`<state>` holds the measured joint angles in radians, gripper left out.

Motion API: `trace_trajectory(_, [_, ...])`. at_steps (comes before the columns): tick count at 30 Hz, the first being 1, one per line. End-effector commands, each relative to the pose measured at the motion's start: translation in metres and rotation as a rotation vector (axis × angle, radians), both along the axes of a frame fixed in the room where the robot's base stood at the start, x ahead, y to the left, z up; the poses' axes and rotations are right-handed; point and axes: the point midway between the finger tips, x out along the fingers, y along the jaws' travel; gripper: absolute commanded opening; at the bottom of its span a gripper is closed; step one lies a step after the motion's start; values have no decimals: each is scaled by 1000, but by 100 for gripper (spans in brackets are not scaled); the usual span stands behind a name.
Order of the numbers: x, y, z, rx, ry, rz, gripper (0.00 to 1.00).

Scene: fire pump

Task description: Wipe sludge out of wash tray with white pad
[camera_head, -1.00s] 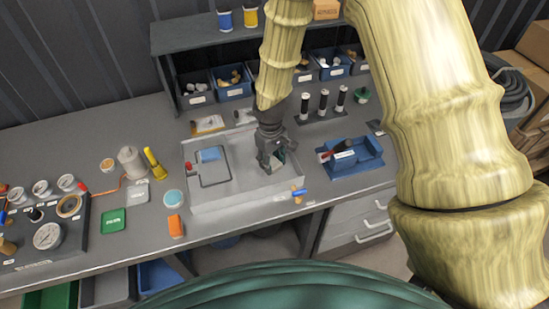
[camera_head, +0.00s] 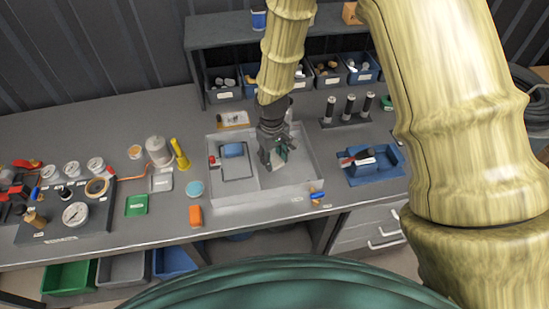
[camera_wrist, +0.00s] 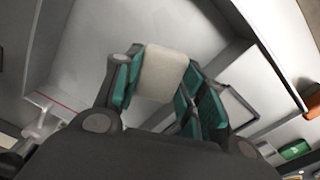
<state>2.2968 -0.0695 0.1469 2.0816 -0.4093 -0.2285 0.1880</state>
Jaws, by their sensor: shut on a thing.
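The wash tray (camera_head: 262,197) is a grey, low-walled box on the bench, split by a divider. My gripper (camera_head: 278,158) reaches down into its right-hand compartment, close to the divider. The gripper's green-padded fingers (camera_wrist: 160,95) are shut on the white pad (camera_wrist: 162,72), a pale block that shows between them in the wrist view. I cannot tell whether the pad touches the tray floor. I can make out no clear sludge on the visible floor; the part under my gripper is hidden.
The left compartment holds a blue item (camera_head: 233,150) and a black wire frame. A blue bin (camera_head: 375,172) with tools stands to the right. Shelf bins stand behind.

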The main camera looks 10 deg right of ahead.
Motion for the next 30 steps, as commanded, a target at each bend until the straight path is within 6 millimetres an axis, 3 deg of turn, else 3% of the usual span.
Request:
trace_trajectory(13, [0,-1,41,0,-1,-3,14])
trace_trajectory(30, [0,-2,45,0,-1,-3,14])
